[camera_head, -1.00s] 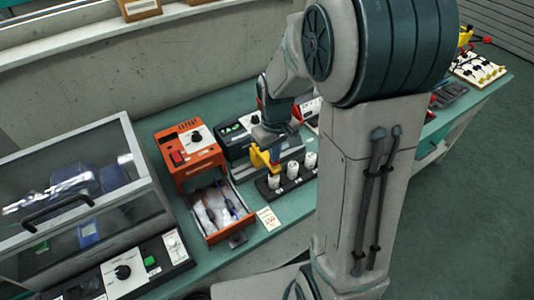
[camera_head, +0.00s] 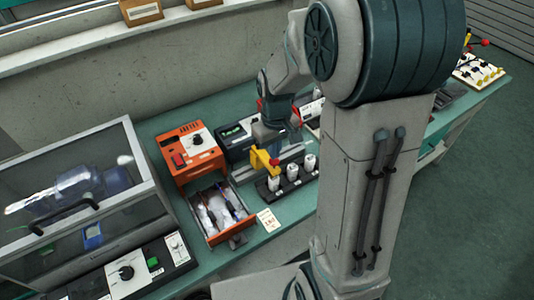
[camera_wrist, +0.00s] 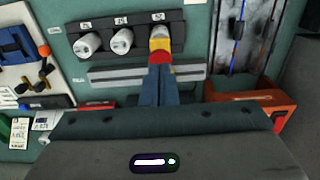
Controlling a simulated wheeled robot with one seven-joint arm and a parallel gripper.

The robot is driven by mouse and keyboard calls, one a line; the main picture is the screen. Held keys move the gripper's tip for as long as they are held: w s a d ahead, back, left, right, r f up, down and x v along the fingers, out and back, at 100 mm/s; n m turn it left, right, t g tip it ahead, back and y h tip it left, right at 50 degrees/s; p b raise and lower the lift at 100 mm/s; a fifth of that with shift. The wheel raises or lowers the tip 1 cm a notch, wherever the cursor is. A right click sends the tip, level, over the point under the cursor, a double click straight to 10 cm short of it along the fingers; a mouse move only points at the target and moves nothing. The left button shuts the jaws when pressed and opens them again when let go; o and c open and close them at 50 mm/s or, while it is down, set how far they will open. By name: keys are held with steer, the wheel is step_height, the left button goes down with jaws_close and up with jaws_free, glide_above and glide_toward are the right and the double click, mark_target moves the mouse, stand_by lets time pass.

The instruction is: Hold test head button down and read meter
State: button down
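My gripper (camera_head: 264,160) has yellow and red fingertips. It is low over the near end of a black rack (camera_head: 288,185) that carries three white cylindrical heads. The nearest white head (camera_head: 275,184) is just under the fingertips. In the wrist view the gripper (camera_wrist: 160,45) has its fingers close together over the right-hand head (camera_wrist: 158,30), covering part of it. I cannot tell whether they touch or press it. The other heads (camera_wrist: 122,40) stand free. A dark instrument with a green-lit display (camera_head: 233,132) stands behind the rack; its reading is too small to make out.
An orange unit (camera_head: 190,150) with an open drawer (camera_head: 222,235) stands left of the rack. A clear-lidded cabinet (camera_head: 140,165) is farther left, with a control panel (camera_head: 150,265) in front. A small label card (camera_head: 268,219) lies on the bench by the drawer.

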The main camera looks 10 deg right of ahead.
steer(key=shift+r+p, duration=1.4)
steer(key=shift+r, duration=0.8)
steer(key=s+r+m+t, duration=0.3)
steer(key=s+r, duration=0.8)
steer(key=s, duration=0.3)
steer(key=shift+s+r+m+t, duration=0.2)
steer(key=shift+m+t, duration=0.1)
steer(key=shift+t, duration=0.1)
